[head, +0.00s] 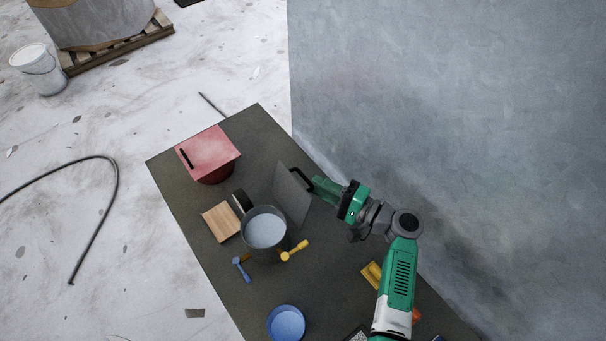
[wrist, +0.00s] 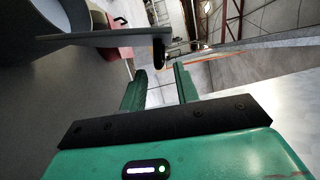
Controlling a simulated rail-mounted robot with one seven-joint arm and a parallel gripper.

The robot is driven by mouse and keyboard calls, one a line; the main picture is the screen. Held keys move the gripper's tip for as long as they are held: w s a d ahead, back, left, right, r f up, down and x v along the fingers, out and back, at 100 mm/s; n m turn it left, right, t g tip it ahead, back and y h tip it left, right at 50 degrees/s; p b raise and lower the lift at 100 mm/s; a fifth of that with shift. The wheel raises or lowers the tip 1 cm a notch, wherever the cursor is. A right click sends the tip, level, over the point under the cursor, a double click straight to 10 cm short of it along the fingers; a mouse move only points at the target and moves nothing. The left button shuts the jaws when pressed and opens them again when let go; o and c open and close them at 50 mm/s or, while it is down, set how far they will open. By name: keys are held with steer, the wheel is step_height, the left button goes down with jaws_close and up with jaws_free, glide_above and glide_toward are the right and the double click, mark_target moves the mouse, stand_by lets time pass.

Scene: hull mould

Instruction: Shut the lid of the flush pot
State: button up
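The flush pot (head: 252,252) is a dark grey round pot holding pale blue-grey contents, standing on the dark table. Its grey square lid (head: 290,196) stands open and upright on the pot's right side. A black bar handle (head: 300,178) sits on the lid's outer face. My gripper (head: 315,184) is beside that handle, to the right of the lid. In the wrist view, my gripper (wrist: 160,80) has its two green fingers apart. The lid (wrist: 105,41) is seen nearly edge-on there, and its handle (wrist: 158,53) shows just beyond the fingertips. Contact is not clear.
On the table (head: 232,290) are a red box-like item (head: 208,153), a wooden block (head: 221,221), a blue-handled tool (head: 242,269), a yellow-handled tool (head: 294,250) and a blue bowl (head: 286,322). A tall grey wall (head: 450,130) runs close along the table's right side.

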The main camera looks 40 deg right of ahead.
mark_target(304, 179)
steer(key=x, duration=0.5)
steer(key=shift+r, duration=0.1)
jaws_close()
steer(key=shift+a, duration=0.1)
